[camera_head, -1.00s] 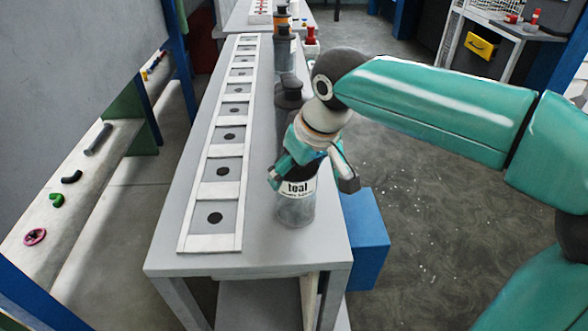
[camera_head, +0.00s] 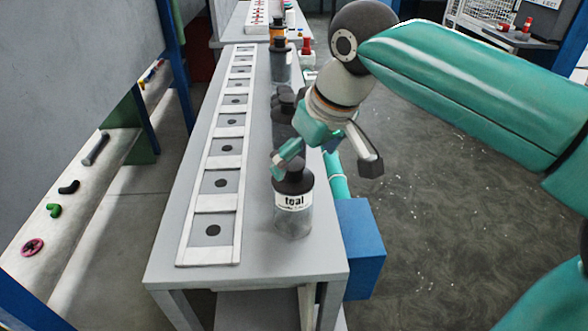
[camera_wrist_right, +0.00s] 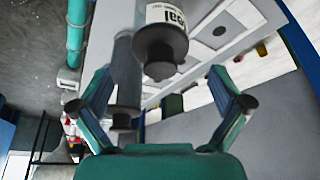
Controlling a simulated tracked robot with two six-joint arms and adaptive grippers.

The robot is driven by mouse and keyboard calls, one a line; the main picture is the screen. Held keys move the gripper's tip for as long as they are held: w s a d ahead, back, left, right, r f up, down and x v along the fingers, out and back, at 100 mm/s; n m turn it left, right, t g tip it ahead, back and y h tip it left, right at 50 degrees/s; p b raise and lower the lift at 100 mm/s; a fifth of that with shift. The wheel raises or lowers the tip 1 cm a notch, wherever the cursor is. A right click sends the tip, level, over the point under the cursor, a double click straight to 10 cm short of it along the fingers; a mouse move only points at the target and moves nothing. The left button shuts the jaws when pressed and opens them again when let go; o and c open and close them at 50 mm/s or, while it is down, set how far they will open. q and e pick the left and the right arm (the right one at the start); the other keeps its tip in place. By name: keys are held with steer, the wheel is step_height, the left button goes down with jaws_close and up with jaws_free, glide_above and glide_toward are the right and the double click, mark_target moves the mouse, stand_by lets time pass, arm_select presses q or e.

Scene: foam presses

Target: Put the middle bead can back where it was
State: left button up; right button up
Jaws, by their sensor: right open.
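A clear can with a dark lid and a "teal" label (camera_head: 294,212) stands upright near the front end of the grey table (camera_head: 262,262). Its lid and label also show in the wrist view (camera_wrist_right: 160,48). More dark-lidded cans stand in a row behind it, one partly hidden by my gripper (camera_head: 282,122) and one farther back (camera_head: 281,66). I cannot tell which can is the middle one. My right gripper (camera_head: 326,163) is open and empty, above and behind the teal can's lid. Its spread fingers show in the wrist view (camera_wrist_right: 160,105). My left gripper is not in view.
A white frame with several dark-dotted squares (camera_head: 236,220) runs along the table's left side. A blue box (camera_head: 361,245) stands beside the table's right edge. A ledge with small coloured parts (camera_head: 75,215) lies at left. The floor at right is clear.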

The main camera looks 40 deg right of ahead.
steer(key=v, duration=0.3)
steer(key=shift+s+r, duration=0.15)
steer(key=shift+r, duration=0.15)
stand_by(0.3)
